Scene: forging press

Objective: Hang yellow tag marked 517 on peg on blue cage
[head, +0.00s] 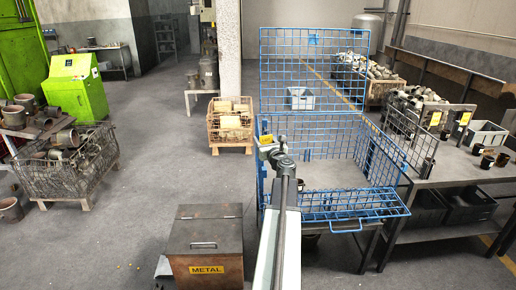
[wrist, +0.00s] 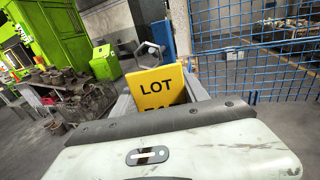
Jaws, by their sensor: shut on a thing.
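My gripper (head: 268,146) is shut on a yellow tag (head: 266,139) at the left side of the blue cage (head: 330,205). In the wrist view the tag (wrist: 157,87) stands upright between the grey jaws and reads LOT. The number below is mostly hidden by my wrist. A grey ring (wrist: 148,53) shows just above the tag's top edge. The cage's blue mesh (wrist: 250,55) is to the right in the wrist view, apart from the tag. I cannot make out the peg in either view.
A metal box marked METAL (head: 205,245) stands left of the cage. A wooden-based crate (head: 230,128) is behind it. A workbench (head: 450,170) with cups and two more yellow tags (head: 435,118) is on the right.

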